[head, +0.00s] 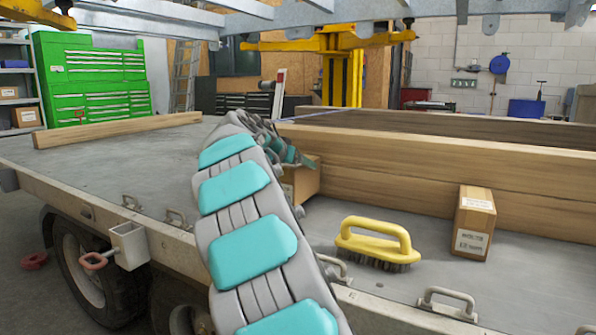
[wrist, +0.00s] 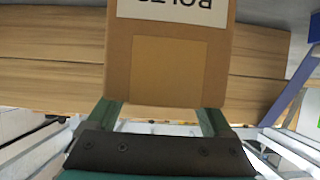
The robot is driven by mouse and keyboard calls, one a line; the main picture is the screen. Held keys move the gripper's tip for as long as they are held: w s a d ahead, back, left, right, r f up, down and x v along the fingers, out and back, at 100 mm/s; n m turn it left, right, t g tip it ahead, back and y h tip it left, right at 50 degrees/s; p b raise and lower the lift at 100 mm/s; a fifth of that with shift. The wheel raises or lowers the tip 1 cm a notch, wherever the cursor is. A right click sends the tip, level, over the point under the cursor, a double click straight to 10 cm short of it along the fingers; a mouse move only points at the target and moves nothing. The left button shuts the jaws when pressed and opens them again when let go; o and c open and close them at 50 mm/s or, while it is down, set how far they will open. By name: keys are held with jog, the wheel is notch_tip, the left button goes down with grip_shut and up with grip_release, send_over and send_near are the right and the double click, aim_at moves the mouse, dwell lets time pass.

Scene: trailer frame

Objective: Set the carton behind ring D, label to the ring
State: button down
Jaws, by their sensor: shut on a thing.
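My gripper (wrist: 163,115) is shut on a brown carton (wrist: 217,75), one green finger on each side. Its white label reads BOLTS upside down in the wrist view and is cut off by the top edge. In the head view this carton (head: 308,180) is mostly hidden behind my arm, in front of the timber; I cannot tell whether it touches the deck. I see no readable ring letters.
A second carton (head: 474,242), label toward me, stands upright on the deck (head: 400,222) at right. A yellow-handled brush (head: 376,243) lies between it and my arm. Long timber beams (head: 400,165) run behind them. The left deck is clear before another beam (head: 118,129).

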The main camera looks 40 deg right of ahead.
jog(key=shift+f, duration=0.9)
jog(key=shift+f, duration=0.15)
grip_release()
jog(key=v, duration=1.2)
